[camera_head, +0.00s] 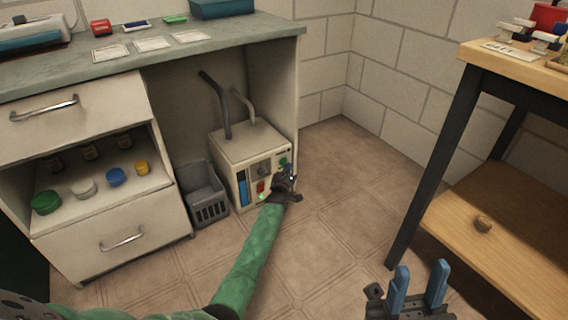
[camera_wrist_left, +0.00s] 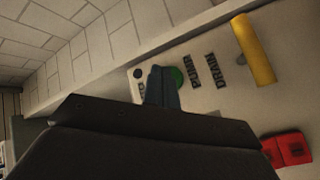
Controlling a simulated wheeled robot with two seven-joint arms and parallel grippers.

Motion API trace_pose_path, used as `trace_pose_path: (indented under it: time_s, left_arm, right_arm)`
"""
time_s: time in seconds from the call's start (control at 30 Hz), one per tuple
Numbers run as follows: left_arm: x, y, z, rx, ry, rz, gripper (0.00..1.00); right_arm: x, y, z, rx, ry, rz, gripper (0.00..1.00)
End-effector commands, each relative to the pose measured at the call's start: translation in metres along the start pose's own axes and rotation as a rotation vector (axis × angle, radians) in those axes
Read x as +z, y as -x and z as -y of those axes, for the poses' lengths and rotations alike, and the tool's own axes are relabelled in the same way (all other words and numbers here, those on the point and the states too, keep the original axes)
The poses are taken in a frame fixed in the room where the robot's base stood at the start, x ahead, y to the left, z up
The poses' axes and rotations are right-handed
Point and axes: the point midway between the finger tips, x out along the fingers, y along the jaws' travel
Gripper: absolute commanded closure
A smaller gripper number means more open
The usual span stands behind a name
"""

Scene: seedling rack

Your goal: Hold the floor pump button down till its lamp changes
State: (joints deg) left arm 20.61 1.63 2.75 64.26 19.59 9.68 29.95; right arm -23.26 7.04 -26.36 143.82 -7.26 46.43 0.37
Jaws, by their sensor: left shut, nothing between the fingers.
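The floor pump (camera_head: 232,150) is a cream box on the floor under the bench, with two hoses rising from its top. Its front panel has a round green button (camera_head: 283,162), a red switch (camera_head: 261,187) and a small glowing green lamp (camera_head: 262,197). My left gripper (camera_head: 291,179) is shut and empty at the panel's right side. In the left wrist view its fingertips (camera_wrist_left: 162,82) overlap the left part of the green button (camera_wrist_left: 178,77); I cannot tell whether they press it. My right gripper (camera_head: 418,284) is open and empty, far from the pump.
A grey crate (camera_head: 204,187) stands left of the pump, beside the drawer cabinet (camera_head: 120,236). A wooden table with a low shelf (camera_head: 515,220) stands at the right. The tiled floor between is clear. A yellow bar (camera_wrist_left: 254,50) shows on the panel in the wrist view.

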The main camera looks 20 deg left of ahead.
Motion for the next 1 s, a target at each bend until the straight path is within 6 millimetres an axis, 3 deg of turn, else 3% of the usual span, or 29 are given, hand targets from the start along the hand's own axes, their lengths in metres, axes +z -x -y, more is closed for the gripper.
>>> trace_pose_path:
  time_s: [1.0]
  left_arm:
    - [0.0000,0.0000,0.0000,0.000,0.000,0.000,1.00]
  right_arm:
    - [0.0001,-0.0002,0.0001,-0.002,-0.001,-0.001,0.64]
